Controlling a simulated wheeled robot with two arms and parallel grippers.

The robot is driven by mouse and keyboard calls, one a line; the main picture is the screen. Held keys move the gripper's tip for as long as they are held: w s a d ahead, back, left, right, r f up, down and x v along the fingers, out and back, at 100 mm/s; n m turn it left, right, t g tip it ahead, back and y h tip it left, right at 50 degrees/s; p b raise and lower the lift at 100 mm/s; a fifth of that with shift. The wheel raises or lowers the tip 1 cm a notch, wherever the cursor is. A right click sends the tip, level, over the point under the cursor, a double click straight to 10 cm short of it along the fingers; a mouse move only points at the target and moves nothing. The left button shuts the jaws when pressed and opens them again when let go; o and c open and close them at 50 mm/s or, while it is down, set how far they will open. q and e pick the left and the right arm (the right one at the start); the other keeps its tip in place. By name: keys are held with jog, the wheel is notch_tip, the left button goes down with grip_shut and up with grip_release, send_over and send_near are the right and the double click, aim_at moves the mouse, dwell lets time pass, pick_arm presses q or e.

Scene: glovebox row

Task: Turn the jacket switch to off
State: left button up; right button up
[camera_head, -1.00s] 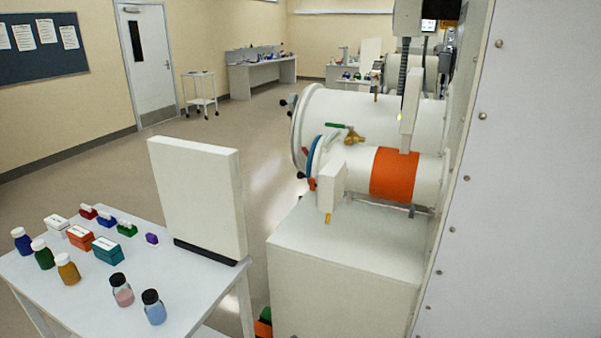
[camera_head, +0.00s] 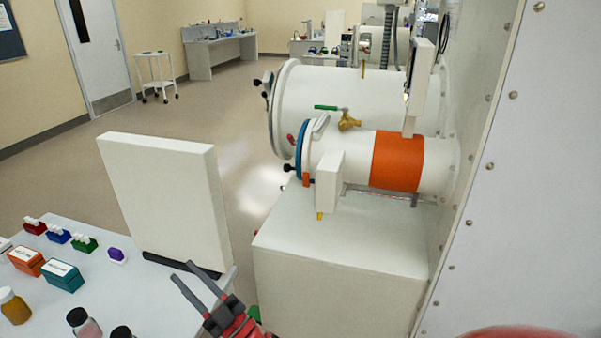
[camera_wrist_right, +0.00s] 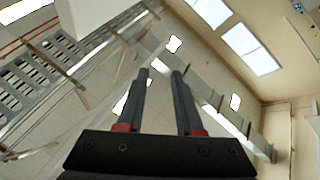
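An orange jacket (camera_head: 397,161) wraps the smaller white cylinder of the glovebox port. A white box (camera_head: 329,182) with a small yellow tip below stands in front of that cylinder, left of the jacket. Another white box (camera_head: 422,85) rises above the jacket on a stem. The jacket switch cannot be made out for certain on either box. My right gripper (camera_head: 183,271) is at the bottom of the head view, open and empty, left of the white cabinet and well below the port. Its two dark fingers (camera_wrist_right: 160,73) stand apart in the wrist view. My left gripper is not in view.
A white cabinet (camera_head: 335,270) stands under the port. A green-handled brass valve (camera_head: 348,121) sits above the smaller cylinder. A table (camera_head: 60,311) at left holds bottles, small boxes and an upright white panel (camera_head: 165,200). A riveted wall (camera_head: 500,200) closes the right side.

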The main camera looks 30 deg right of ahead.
jog(key=w+d+m+h, duration=0.1)
jog(key=w+h, duration=0.3)
jog(key=w, duration=0.2)
jog(key=m+g+h+b, duration=0.4)
jog(key=m+g+h, duration=0.7)
jog(key=m+h, duration=0.9)
send_near(305, 176)
jog(key=shift+n+h, duration=0.4)
jog(key=p+x, duration=0.1)
jog(key=x, duration=0.2)
jog(key=p+x, duration=0.2)
jog(key=x, duration=0.2)
jog(key=p+x, duration=0.1)
jog(key=x, duration=0.3)
jog(key=shift+w+a+f+p, duration=0.1)
jog(key=shift+f+p, duration=0.15)
jog(key=shift+p, duration=0.15)
jog(key=shift+c, duration=0.2)
grip_shut()
